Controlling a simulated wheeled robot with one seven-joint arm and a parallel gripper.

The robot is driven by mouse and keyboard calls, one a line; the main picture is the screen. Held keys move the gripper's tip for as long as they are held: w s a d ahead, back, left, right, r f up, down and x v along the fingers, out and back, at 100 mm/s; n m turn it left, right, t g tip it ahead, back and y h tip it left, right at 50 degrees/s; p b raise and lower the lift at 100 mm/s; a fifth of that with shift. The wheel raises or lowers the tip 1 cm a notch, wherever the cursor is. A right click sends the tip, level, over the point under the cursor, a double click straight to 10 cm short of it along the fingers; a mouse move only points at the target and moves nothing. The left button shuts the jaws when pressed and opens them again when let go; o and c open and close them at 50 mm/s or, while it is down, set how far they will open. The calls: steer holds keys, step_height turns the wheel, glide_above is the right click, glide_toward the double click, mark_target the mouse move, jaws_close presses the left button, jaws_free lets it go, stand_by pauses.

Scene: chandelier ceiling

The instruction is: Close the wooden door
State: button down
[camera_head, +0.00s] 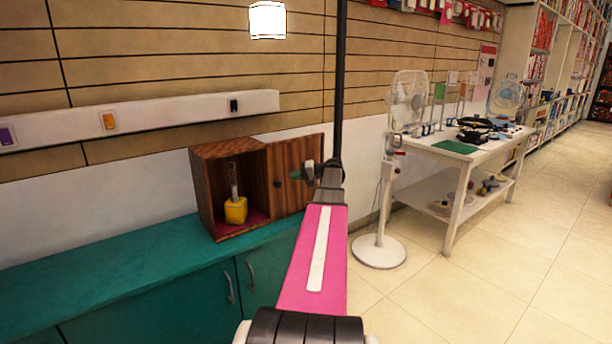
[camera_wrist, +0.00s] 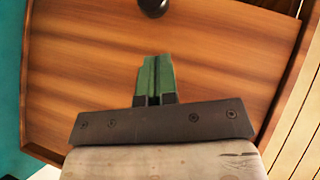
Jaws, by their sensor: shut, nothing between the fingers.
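The wooden door (camera_head: 292,188) of a small wooden cabinet (camera_head: 206,196) stands open, swung out to the right side of the cabinet. It has a dark round knob (camera_head: 278,184). In the wrist view the door's striped panel (camera_wrist: 90,60) fills most of the picture, with the knob (camera_wrist: 153,6) at the top edge. My gripper (camera_head: 308,170) is in front of the door's right part. In the wrist view its green fingers (camera_wrist: 154,78) are together and empty, pointing toward the knob but apart from it. I cannot tell whether they touch the panel.
A yellow object with a grey upright part (camera_head: 235,208) stands inside the cabinet. The cabinet rests on a teal counter (camera_head: 100,268) against the wall. A white standing fan (camera_head: 384,200) and a white table (camera_head: 456,168) are to the right. The counter's left part is clear.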

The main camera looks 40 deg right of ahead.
steer(key=shift+a+f, duration=0.25)
steer(key=shift+a, duration=0.4)
steer(key=shift+a+f, duration=0.3)
steer(key=shift+a, duration=0.3)
steer(key=shift+a+f, duration=0.25)
steer(key=shift+a, duration=0.4)
